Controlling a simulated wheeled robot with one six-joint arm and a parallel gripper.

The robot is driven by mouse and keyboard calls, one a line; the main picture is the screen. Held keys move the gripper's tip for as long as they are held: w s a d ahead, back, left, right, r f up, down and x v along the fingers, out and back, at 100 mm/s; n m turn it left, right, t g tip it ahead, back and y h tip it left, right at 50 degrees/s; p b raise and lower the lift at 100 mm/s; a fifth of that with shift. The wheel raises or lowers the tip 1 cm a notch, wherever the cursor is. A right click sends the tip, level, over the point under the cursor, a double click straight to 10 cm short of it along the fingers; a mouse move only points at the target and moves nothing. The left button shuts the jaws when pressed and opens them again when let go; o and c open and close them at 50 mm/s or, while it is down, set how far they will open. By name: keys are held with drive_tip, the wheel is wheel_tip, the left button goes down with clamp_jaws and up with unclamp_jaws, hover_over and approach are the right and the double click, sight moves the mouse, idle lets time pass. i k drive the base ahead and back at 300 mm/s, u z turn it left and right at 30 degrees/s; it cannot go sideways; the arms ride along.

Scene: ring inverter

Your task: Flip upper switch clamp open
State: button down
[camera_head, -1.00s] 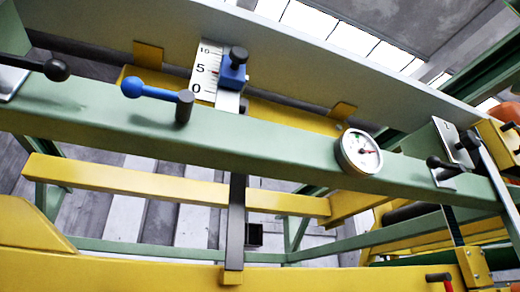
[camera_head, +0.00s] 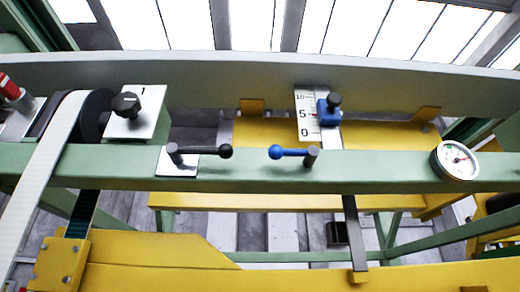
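A clamp lever with a blue ball end (camera_head: 276,152) and a dark grey pivot post (camera_head: 312,155) sits on the green beam; its arm points left. A second lever with a black ball end (camera_head: 225,151) is fixed on a light plate; its arm points right from its pivot. The two balls face each other with a gap between them. Nothing marks which of these is the upper switch clamp. A blue slider block (camera_head: 328,112) with a black knob stands beside the numbered scale (camera_head: 308,115). My gripper is not in view.
The green beam (camera_head: 380,170) crosses the view. A round gauge (camera_head: 454,161) sits on its right. A black knob on a plate (camera_head: 126,105), a white belt (camera_head: 45,165) and a red-topped part (camera_head: 10,88) are at left. Yellow frame members (camera_head: 200,275) lie below.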

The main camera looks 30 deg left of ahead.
sight(275, 152)
drive_tip(key=u, duration=1.2)
drive_tip(key=k, duration=0.5)
drive_tip(key=u, duration=0.25)
drive_tip(key=i, duration=0.4)
drive_tip(key=z, duration=0.25)
